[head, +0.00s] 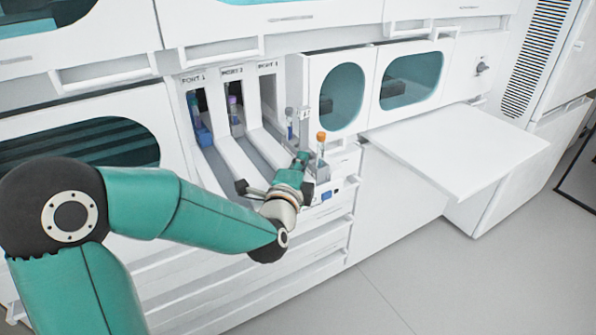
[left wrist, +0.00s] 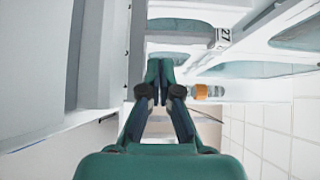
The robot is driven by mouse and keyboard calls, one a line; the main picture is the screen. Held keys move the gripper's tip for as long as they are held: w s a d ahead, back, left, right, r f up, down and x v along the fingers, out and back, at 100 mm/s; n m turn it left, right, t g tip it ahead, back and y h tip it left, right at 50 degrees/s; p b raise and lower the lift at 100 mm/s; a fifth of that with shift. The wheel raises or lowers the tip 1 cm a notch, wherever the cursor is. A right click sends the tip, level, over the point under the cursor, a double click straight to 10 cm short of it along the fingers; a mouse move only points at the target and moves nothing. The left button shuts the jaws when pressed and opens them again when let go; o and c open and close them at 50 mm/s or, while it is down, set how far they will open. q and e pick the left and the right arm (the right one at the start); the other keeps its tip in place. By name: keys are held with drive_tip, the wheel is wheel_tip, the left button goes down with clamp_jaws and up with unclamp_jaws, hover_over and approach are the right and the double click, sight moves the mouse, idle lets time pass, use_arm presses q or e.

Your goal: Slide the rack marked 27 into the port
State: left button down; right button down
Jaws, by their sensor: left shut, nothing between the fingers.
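The label 27 (left wrist: 224,38) shows in the left wrist view, at the right end of a narrow grey rack (left wrist: 178,38). In the head view a rack (head: 322,174) stands at the front of the lane under port 3 (head: 267,92), carrying a tube with an orange cap (head: 321,138). My left gripper (head: 303,158) is shut and empty, just left of the orange-capped tube. In the left wrist view its closed fingertips (left wrist: 160,68) are close below the rack; I cannot tell whether they touch it. The orange cap (left wrist: 201,91) is right of the fingers. My right gripper is not in view.
Port 1 (head: 193,100) and port 2 (head: 233,97) are left of port 3, each with tubes inside. A wall separates the lanes. A white shelf (head: 455,150) juts out at the right. The floor (head: 430,280) in front is clear.

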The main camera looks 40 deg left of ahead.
sight(306, 150)
use_arm(q)
drive_tip(key=shift+x, duration=2.35)
